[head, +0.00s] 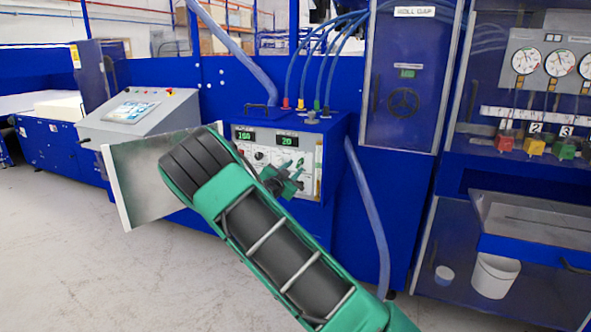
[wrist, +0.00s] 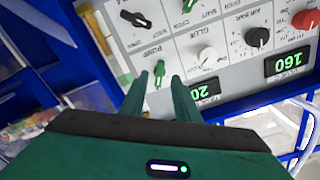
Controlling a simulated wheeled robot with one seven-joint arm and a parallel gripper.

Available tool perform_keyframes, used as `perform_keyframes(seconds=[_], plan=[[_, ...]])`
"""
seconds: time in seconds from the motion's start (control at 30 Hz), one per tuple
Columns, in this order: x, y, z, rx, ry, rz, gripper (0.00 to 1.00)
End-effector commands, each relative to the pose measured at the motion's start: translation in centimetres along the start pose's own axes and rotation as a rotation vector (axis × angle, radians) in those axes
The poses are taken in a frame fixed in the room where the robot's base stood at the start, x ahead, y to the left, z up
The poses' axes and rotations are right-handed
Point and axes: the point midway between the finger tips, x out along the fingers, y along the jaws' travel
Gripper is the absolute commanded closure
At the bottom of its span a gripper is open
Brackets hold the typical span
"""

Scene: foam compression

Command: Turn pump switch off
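The control panel (head: 304,183) is on the front of a blue cabinet, partly hidden by my arm in the head view. In the wrist view the panel (wrist: 225,25) appears upside down. A small green switch (wrist: 159,74) beside a label that seems to read PUMP stands roughly upright in that picture. My gripper (wrist: 160,80) is open, with one green finger on each side of this switch. I cannot tell whether either finger touches it. In the head view my gripper (head: 283,178) is close in front of the panel, and the switch is hidden.
Near the switch are a white knob (wrist: 208,57), a black knob (wrist: 257,37), a red knob (wrist: 305,19) and a dark switch (wrist: 135,18). Displays read 160 (wrist: 287,62) and 20 (wrist: 201,90). A blue hose (head: 368,215) hangs right of the cabinet.

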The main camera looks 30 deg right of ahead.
Motion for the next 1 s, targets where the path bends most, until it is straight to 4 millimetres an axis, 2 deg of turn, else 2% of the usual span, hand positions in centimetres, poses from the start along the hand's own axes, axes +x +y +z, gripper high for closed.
perform_keyframes(seconds=[0.2,0.6,0.63,0.73,1.0], plan=[[2.5,0.0,0.0,0.001,0.001,0.0,0.71],[3.2,0.0,0.0,0.0,-0.001,0.0,0.71],[3.2,0.0,0.0,0.0,-0.001,0.0,0.76],[3.2,0.0,0.0,0.0,-0.001,0.0,1.0],[3.3,0.1,-0.1,-0.005,0.0,0.0,1.0]])
